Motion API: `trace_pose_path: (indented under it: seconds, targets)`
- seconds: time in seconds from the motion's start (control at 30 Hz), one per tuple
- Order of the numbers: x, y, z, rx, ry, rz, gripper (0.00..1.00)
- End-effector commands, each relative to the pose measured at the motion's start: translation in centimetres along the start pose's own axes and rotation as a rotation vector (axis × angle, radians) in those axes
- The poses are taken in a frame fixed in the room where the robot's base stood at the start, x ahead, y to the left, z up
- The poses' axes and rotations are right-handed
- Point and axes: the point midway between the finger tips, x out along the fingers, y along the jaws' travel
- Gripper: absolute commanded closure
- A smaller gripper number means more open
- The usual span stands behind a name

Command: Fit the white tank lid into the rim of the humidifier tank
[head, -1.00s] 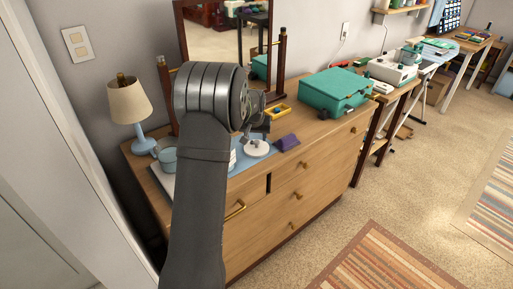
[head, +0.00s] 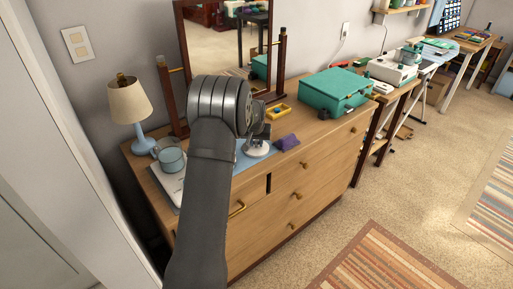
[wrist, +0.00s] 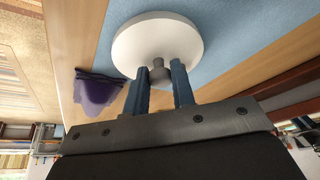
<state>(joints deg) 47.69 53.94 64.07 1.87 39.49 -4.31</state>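The white tank lid (head: 257,149) is a round disc lying on the blue mat (head: 245,160) on the dresser. In the wrist view the lid (wrist: 150,32) has a small grey knob (wrist: 157,71) at its middle. My gripper (wrist: 161,68) is over the lid, one blue-grey finger on each side of the knob. The fingers look open, with a small gap at the knob. In the head view my gripper (head: 260,134) is partly hidden by my wrist. A blue translucent vessel (head: 171,160), apparently the humidifier tank, stands at the dresser's left end; its rim shows only partly.
A purple object (head: 287,142) lies just right of the lid. A yellow tray (head: 279,111) and a green case (head: 334,89) are further back. A lamp (head: 130,104) and a mirror (head: 226,40) stand along the wall. My arm hides part of the dresser top.

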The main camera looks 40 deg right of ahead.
Motion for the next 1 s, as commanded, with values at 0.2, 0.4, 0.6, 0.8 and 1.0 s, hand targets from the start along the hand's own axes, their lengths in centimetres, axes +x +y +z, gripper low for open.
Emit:
trace_pose_path:
  seconds: [0.2,0.4,0.6,0.8,1.0]
  targets:
    - [0.0,0.0,0.0,0.0,0.0,0.0,0.99]
    - [-0.3,0.0,-0.1,0.0,0.0,0.0,0.99]
    - [-2.0,0.0,-0.9,0.0,0.003,0.0,0.99]
    - [-5.3,1.7,-1.1,0.006,0.001,0.002,0.99]
    - [-8.8,5.7,0.2,0.006,0.002,0.002,0.99]
